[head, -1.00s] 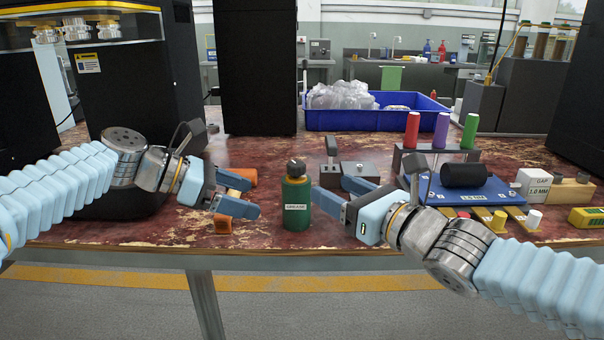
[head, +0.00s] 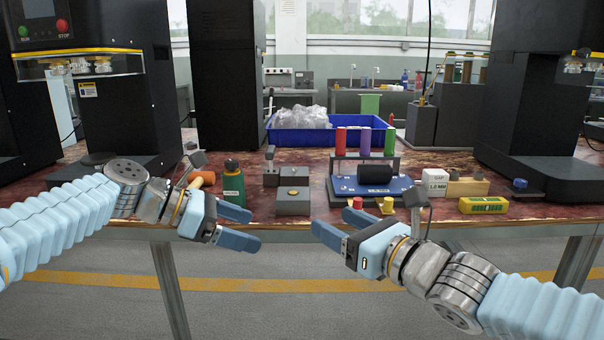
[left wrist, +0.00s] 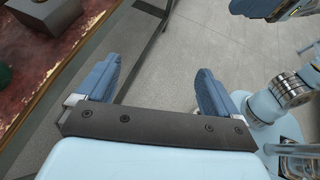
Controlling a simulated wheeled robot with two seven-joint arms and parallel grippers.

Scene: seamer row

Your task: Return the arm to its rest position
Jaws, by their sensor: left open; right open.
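My left gripper (head: 238,227) is open and empty in the head view, in front of the table's front edge. In the left wrist view its two blue fingers (left wrist: 155,88) are spread apart over the grey floor with nothing between them. My right gripper (head: 330,236) is open and empty in the head view, its fingertips pointing left toward the left gripper with a gap between the two. Both grippers are clear of the things on the table.
The worn red table (head: 270,215) holds a green bottle (head: 233,185), a grey block (head: 292,201), a blue fixture (head: 385,190) with coloured cylinders, and a yellow box (head: 483,205). A blue bin (head: 330,136) with clear bags stands behind. The floor (head: 300,310) in front is free.

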